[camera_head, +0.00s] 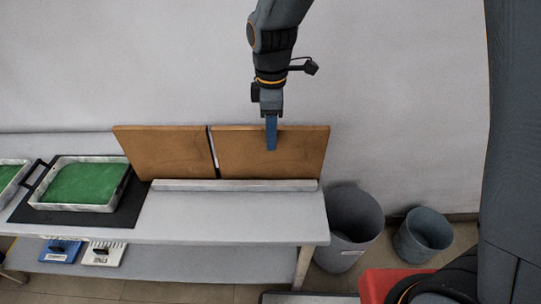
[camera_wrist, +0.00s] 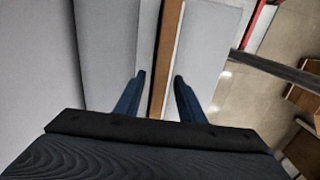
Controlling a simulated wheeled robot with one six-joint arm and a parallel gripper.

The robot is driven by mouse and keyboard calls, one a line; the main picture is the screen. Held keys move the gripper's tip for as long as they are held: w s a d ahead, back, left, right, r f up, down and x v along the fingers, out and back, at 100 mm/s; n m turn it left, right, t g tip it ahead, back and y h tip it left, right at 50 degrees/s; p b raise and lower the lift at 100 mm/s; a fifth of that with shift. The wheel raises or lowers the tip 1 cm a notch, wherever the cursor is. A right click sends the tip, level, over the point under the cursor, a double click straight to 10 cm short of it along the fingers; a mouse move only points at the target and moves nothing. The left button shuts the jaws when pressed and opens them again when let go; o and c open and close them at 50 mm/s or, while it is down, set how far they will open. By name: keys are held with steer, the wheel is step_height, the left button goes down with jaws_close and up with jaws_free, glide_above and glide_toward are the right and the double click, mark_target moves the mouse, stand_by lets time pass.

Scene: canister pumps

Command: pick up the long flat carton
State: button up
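Two flat brown cartons stand on edge at the back of the grey table in the head view, a left one (camera_head: 165,153) and a right one (camera_head: 300,150), with a narrow gap between them. I cannot tell which is the long one. My gripper (camera_head: 271,148) points down at the right carton, one blue finger overlapping its front face. In the wrist view my gripper (camera_wrist: 158,76) is open. The narrow brown edge of the carton (camera_wrist: 168,60) runs between the two fingers, with space on each side. The fingertips' depth along the carton is hard to tell.
The grey table (camera_head: 235,217) has a low pale ledge (camera_head: 235,186) in front of the cartons. A tray with a green inside (camera_head: 117,206) sits at left on a dark mat (camera_head: 128,216). Two grey bins (camera_head: 350,222) (camera_head: 424,232) stand right of the table.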

mark_target(271, 157)
steer(key=shift+a+f+p, duration=0.1)
steer(key=shift+f+p, duration=0.45)
steer(key=shift+f, duration=1.3)
jaws_close()
